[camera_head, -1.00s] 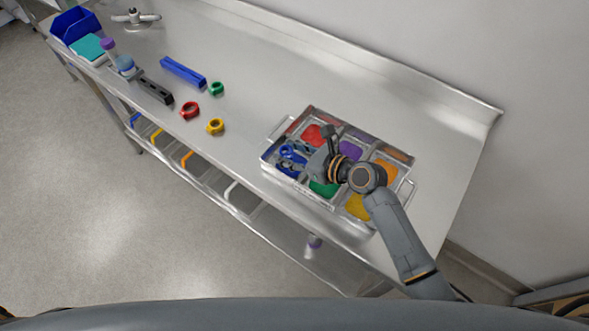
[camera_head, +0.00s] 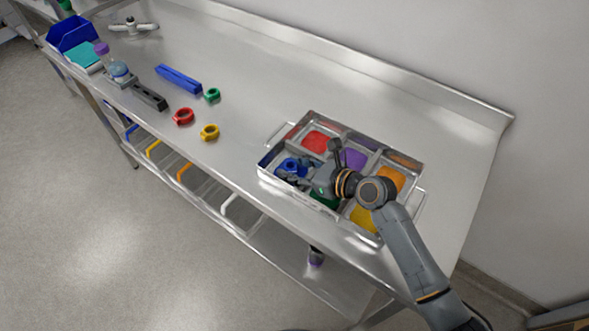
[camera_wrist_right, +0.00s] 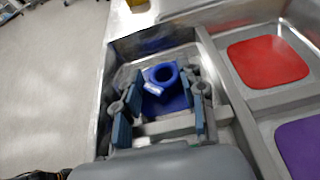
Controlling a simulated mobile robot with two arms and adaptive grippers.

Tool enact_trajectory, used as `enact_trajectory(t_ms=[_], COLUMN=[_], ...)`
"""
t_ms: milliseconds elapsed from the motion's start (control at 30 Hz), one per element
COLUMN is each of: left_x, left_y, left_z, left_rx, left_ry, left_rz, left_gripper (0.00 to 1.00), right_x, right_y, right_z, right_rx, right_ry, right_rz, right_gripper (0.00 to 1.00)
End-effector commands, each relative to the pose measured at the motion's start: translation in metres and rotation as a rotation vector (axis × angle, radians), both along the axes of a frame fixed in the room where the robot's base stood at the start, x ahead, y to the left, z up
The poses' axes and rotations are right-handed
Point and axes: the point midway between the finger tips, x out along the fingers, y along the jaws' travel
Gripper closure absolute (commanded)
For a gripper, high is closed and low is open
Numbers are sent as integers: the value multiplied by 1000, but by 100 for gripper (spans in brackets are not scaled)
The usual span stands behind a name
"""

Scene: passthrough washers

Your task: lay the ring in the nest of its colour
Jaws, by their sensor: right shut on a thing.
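The blue ring (camera_head: 290,164) is in the left front compartment of the metal tray (camera_head: 290,186). My right gripper (camera_head: 298,178) reaches into that compartment from the right and is shut on the ring. In the right wrist view the blue ring (camera_wrist_right: 164,74) shows between the two fingers, over the blue nest (camera_wrist_right: 176,103). I cannot tell whether the ring touches the nest floor. Red (camera_head: 315,141), purple (camera_head: 354,159), orange (camera_head: 391,178) and yellow (camera_head: 365,219) nests look empty. The green nest (camera_head: 324,203) is partly hidden by my gripper. My left gripper is not in view.
Loose red (camera_head: 183,117), yellow (camera_head: 210,132) and green (camera_head: 212,95) rings lie on the steel bench, left of the tray. A blue bar (camera_head: 178,79), a dark rack (camera_head: 150,97) and a bottle (camera_head: 119,71) are farther left. Bench behind the tray is clear.

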Motion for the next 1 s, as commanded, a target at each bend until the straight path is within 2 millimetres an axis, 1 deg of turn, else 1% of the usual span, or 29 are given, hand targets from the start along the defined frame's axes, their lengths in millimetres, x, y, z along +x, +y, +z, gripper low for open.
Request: enact_trajectory(t_ms=[133, 167, 200, 567, 667, 767, 1000], left_x=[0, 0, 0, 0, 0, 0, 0], left_y=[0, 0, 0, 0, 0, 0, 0], left_z=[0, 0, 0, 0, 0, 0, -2], left_rx=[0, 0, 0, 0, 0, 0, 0], left_ry=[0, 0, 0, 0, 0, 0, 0], left_rz=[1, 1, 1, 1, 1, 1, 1], left_gripper=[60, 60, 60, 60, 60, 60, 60], right_x=[0, 0, 0, -1, -7, -19, -47], right_y=[0, 0, 0, -2, -11, -25, -64], right_z=[-3, -2, -2, 1, 5, 12, 31], right_rx=[-1, 0, -1, 0, 0, -2, -3], right_ry=[1, 0, 1, 0, -1, -1, -1], right_rz=[0, 0, 0, -1, -2, -1, -1], right_gripper=[75, 53, 50, 50, 50, 50, 50])
